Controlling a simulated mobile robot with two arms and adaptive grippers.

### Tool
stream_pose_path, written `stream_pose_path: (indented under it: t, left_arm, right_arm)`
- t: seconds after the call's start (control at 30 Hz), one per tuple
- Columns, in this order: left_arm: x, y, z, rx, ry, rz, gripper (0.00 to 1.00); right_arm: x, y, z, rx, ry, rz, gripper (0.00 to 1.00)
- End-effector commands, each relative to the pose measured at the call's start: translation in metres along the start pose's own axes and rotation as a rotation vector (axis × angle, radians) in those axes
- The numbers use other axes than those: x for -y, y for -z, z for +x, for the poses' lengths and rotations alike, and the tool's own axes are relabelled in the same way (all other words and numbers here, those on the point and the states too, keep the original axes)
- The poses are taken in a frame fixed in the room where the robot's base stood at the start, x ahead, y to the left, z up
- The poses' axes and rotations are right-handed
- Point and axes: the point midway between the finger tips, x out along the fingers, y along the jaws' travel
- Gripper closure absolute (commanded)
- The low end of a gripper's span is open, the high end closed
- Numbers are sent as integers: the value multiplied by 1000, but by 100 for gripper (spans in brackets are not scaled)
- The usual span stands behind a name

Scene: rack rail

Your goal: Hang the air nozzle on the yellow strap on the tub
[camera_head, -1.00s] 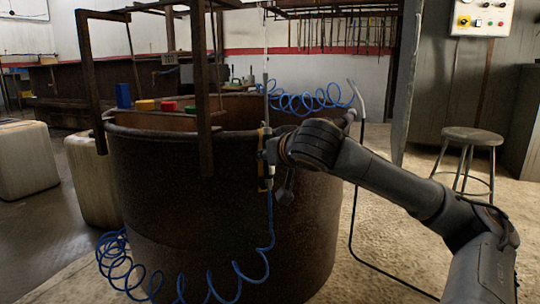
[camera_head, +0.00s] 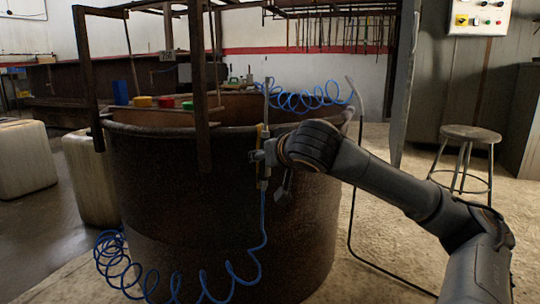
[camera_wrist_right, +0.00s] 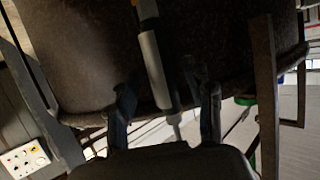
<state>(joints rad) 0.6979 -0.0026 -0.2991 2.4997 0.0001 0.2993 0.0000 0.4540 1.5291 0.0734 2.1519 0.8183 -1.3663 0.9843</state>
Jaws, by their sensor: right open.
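The air nozzle (camera_head: 267,108) is a slim grey tool with a blue hose at its lower end. It stands nearly upright against the near right side of the brown tub (camera_head: 160,215), at the yellow strap (camera_head: 259,135). The strap is partly hidden by my gripper and the nozzle. My right gripper (camera_head: 257,156) is at the nozzle. In the right wrist view, the grey nozzle body (camera_wrist_right: 153,65) runs between the two spread fingers of my right gripper (camera_wrist_right: 166,98), with gaps on both sides. My left gripper is out of view.
The coiled blue hose (camera_head: 130,275) hangs in front of the tub. Rusty frame posts (camera_head: 201,90) stand at its rim. Coloured blocks (camera_head: 143,101) sit behind the near rim. A stool (camera_head: 470,134) stands at the right, with open floor between.

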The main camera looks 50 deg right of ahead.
Motion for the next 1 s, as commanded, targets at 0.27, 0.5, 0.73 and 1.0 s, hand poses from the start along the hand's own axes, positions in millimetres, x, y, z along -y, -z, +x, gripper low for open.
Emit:
stream_pose_path:
  t: [0.27, 0.5, 0.73, 1.0]
  left_arm:
    - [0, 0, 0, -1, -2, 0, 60]
    - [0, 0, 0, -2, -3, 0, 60]
    - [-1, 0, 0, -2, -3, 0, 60]
    - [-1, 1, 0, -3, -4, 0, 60]
  right_arm:
    - [2, 0, -20, -2, 6, 4, 48]
    - [0, 1, -75, -8, 2, 0, 48]
    - [0, 2, -111, -7, 0, 0, 48]
    - [0, 0, -121, -2, 0, 0, 48]
